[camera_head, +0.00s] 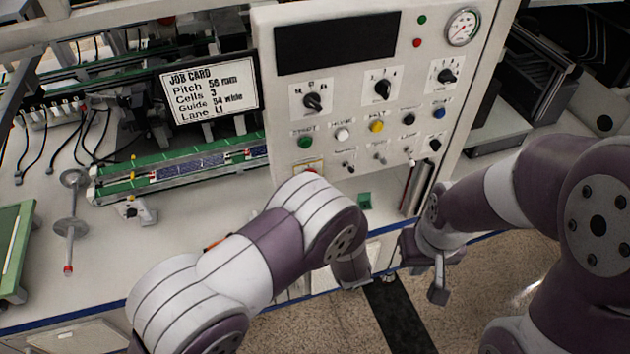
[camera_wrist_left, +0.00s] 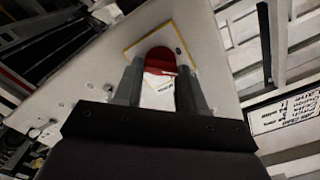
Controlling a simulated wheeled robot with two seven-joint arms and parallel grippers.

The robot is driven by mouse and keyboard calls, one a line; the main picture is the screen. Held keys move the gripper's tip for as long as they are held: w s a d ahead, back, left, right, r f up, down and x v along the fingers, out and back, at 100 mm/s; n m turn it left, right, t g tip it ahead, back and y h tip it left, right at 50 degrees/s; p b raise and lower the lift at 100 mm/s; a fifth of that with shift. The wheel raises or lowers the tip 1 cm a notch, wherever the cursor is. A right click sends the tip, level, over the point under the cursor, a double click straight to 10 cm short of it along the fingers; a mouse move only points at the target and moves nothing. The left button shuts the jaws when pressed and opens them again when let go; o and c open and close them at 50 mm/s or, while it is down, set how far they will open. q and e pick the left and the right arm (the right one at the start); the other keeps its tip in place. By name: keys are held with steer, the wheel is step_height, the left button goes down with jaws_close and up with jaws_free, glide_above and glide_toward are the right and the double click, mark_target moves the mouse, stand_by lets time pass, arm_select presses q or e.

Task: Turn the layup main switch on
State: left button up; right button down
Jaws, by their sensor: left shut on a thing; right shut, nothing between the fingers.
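The main switch is a red knob (camera_wrist_left: 160,59) on a yellow-bordered plate (camera_wrist_left: 133,50) on the pale panel, in the left wrist view. My left gripper (camera_wrist_left: 157,75) has its two fingers on either side of the knob and is shut on it. In the head view only a sliver of the red knob (camera_head: 311,170) and the plate's top edge show above my left arm, which hides the left fingertips. I cannot tell which way the knob is turned. My right gripper (camera_head: 438,290) is shut and empty, hanging below and right of the panel.
The control panel (camera_head: 464,75) carries a dark display, black selector knobs, coloured buttons, toggles and a gauge (camera_head: 462,27). A job card (camera_head: 208,88) stands to its left, above a green-edged rail (camera_head: 180,166). A green tray (camera_head: 12,250) lies at far left.

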arm_select(q)
steer(key=shift+d+f+m+p, duration=0.1)
steer(key=shift+m+p, duration=1.35)
steer(key=shift+m, duration=3.35)
arm_select(e)
steer(key=shift+r, duration=1.6)
arm_select(q)
steer(key=o, duration=1.1)
steer(key=shift+c, duration=0.2)
steer(key=shift+f, duration=0.1)
